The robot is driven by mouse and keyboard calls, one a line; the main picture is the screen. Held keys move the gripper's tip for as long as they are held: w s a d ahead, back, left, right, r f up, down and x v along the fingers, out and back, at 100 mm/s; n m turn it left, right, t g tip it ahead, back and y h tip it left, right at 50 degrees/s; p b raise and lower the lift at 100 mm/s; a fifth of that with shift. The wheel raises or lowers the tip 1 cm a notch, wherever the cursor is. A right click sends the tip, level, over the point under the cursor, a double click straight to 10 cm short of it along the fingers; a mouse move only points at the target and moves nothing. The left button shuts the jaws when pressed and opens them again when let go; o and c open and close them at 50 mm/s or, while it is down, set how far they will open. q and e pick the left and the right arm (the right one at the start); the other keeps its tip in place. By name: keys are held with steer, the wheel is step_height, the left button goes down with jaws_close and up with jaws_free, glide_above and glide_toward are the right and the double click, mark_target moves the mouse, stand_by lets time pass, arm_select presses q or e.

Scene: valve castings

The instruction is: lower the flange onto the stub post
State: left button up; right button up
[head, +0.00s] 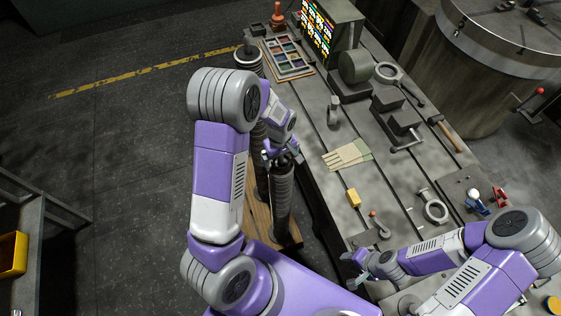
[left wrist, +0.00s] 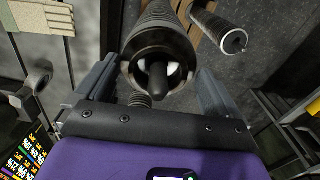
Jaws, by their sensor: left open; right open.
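In the left wrist view a dark ring, which looks like the flange (left wrist: 137,72), surrounds a dark, round-tipped stub post (left wrist: 157,82) at the end of a ribbed column. I cannot tell how closely the ring sits on it. My left gripper (left wrist: 152,66) is open, one finger on each side of the ring, with no clear grip on it. In the head view my left gripper (head: 281,154) is over the top of the near ribbed column (head: 283,200) and hides the ring. My right gripper (head: 357,268) is open and empty near the bench's front left edge.
Another ribbed column (left wrist: 218,32) stands nearby on a wooden pallet (head: 290,232). The slotted bench (head: 315,105) to the right holds gloves (head: 347,156), a yellow block (head: 353,197), a ring-ended tool (head: 434,208) and a parts tray (head: 287,56).

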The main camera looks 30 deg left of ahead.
arm_select(q)
steer(key=shift+c, duration=0.2)
steer(key=shift+w, duration=0.15)
steer(key=c, duration=1)
steer(key=shift+r, duration=0.1)
steer(key=shift+c, duration=0.2)
